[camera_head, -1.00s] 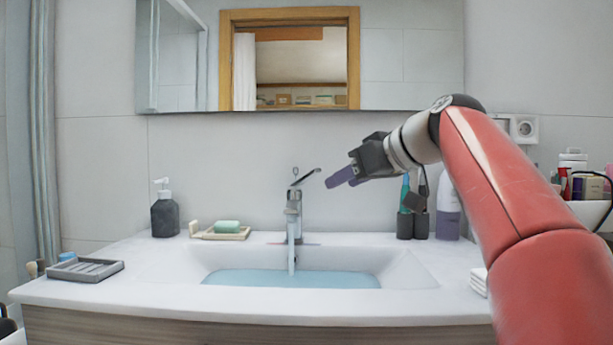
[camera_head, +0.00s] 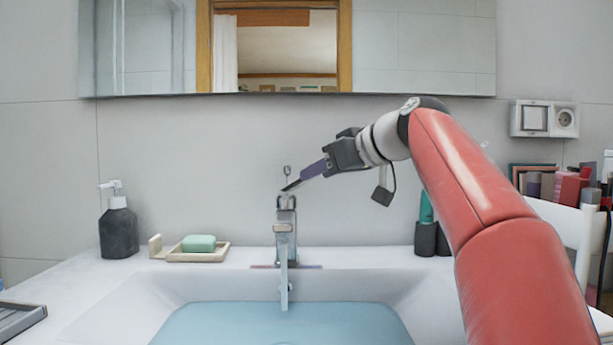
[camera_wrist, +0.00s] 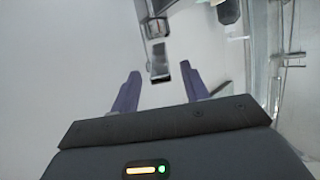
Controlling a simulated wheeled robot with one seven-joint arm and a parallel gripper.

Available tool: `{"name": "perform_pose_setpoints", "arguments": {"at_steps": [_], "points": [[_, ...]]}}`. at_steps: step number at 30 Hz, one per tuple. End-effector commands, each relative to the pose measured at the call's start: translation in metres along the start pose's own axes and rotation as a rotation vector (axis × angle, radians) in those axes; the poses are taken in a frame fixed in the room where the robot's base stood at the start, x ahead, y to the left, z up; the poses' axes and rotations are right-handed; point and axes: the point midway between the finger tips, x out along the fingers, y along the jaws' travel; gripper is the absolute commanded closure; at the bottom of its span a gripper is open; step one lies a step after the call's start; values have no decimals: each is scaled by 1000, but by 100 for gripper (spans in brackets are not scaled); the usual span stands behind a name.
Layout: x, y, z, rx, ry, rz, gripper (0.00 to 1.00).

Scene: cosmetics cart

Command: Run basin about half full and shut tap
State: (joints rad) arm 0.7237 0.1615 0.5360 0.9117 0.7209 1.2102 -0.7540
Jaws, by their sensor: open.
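The chrome tap (camera_head: 285,222) stands at the back of the white basin (camera_head: 400,285). A thin stream (camera_head: 284,292) runs from its spout into the pale blue water (camera_head: 270,325) pooled below. The lever (camera_head: 291,186) is tilted up. My gripper (camera_head: 313,171) is open, just right of and above the lever, its fingers pointing down-left. In the wrist view, my gripper's two purple fingers (camera_wrist: 160,87) are spread apart, with the lever (camera_wrist: 160,66) ahead between their tips. Whether a finger touches the lever is unclear.
A dark soap dispenser (camera_head: 118,228) and a green soap bar (camera_head: 198,243) on a dish stand left of the tap. Dark bottles (camera_head: 426,238) stand to the right, partly behind my arm. A grey tray (camera_head: 18,318) lies at left. The mirror (camera_head: 420,45) hangs above.

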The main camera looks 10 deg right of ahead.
Motion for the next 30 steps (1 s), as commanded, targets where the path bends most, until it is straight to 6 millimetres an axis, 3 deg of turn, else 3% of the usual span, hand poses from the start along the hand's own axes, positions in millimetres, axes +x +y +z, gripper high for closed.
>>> {"name": "perform_pose_setpoints", "arguments": {"at_steps": [3,9,19,30], "points": [[20,-1,-1,1,-2,-4,55],[41,0,-1,0,-1,-1,55],[45,0,0,0,0,0,55],[45,0,0,0,0,0,100]]}}
